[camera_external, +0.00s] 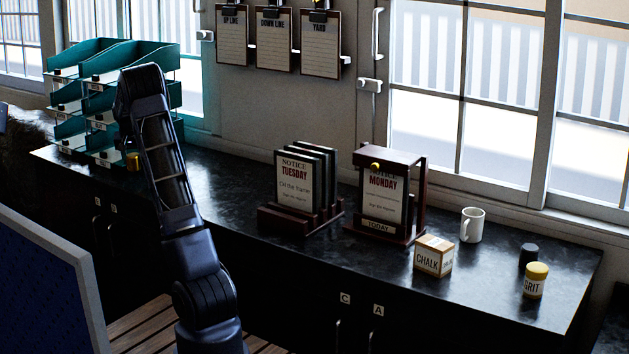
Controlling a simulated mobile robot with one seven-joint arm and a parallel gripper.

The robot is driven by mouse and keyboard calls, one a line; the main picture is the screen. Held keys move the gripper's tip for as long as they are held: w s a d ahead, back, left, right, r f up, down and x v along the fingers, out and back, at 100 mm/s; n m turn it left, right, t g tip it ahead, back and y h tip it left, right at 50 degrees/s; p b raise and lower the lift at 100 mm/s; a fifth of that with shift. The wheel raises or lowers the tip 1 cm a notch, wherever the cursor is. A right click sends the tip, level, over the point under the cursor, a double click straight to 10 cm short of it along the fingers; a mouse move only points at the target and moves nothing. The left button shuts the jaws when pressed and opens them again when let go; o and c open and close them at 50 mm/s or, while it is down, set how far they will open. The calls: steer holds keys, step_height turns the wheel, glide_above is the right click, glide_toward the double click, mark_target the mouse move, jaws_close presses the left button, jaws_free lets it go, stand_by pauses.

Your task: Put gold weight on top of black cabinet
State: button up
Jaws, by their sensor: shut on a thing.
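The gold weight (133,162) is a small gold cylinder near the left end of the black cabinet (235,175), in front of the teal trays. My gripper (129,149) is just above it, shut on it, and mostly hidden by my arm. I cannot tell whether the weight touches the cabinet top. The cabinet is long and dark, with doors below and a glossy top.
Teal stacked trays (148,55) stand at the cabinet's left end. A Tuesday notice rack (283,224), a Monday notice stand (416,175), a chalk box (432,257), a white mug (474,226), a black cylinder (528,254) and a grit jar (535,284) stand to the right. The top between trays and rack is clear.

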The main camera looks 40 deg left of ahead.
mark_target(134, 168)
steer(key=shift+f, duration=2.15)
steer(key=o, duration=1.2)
steer(key=shift+f, duration=0.15)
steer(key=v, duration=1.2)
